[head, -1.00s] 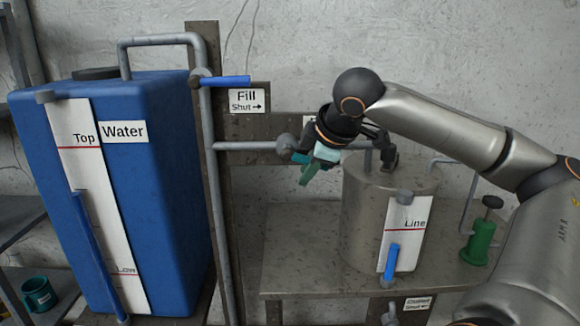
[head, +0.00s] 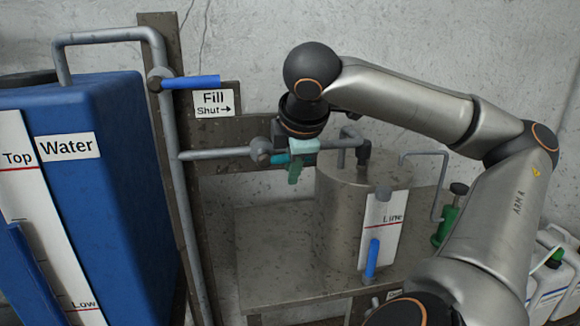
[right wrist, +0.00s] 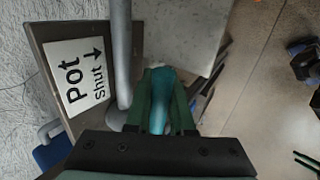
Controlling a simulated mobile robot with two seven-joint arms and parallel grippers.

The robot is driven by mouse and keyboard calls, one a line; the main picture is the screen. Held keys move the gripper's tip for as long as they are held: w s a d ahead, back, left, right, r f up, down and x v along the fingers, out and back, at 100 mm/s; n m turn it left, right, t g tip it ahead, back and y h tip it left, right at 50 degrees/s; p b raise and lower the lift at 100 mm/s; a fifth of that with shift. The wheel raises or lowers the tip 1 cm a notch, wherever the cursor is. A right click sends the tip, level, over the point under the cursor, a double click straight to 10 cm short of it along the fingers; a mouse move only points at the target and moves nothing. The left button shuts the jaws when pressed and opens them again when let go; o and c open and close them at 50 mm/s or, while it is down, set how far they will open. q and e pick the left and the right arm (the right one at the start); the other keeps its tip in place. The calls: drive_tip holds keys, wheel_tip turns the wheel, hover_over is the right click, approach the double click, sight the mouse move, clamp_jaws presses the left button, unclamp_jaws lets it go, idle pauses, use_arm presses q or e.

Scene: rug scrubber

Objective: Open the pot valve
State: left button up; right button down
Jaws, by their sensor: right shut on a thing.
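The pot valve (head: 260,147) sits on the grey pipe above the metal pot (head: 338,205), on a brown board. Its teal handle lies in my right gripper (head: 294,168), whose green fingers are shut on it. In the right wrist view the teal handle (right wrist: 161,92) runs between the two fingers (right wrist: 166,100). A white label reading "Pot, Shut" with an arrow (right wrist: 78,75) is on the board beside it. In the head view my gripper hides much of the handle. My left gripper is not in view.
A blue water tank (head: 120,190) stands at the left. The fill valve's blue handle (head: 195,81) is above left. A metal table (head: 262,260) bears the pot. A green bottle (head: 447,222) and white jugs (head: 550,275) are at the right.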

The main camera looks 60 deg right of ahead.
drive_tip(key=c, duration=0.8)
unclamp_jaws()
drive_tip(key=shift+r, duration=0.15)
drive_tip(key=p+v, duration=0.2)
drive_tip(key=v, duration=1)
drive_tip(key=shift+s+a+r+p, duration=0.1)
drive_tip(key=shift+a+p, duration=0.05)
drive_tip(key=shift+p, duration=0.15)
drive_tip(key=shift+p+v, duration=0.9)
drive_tip(key=shift+v, duration=3.6)
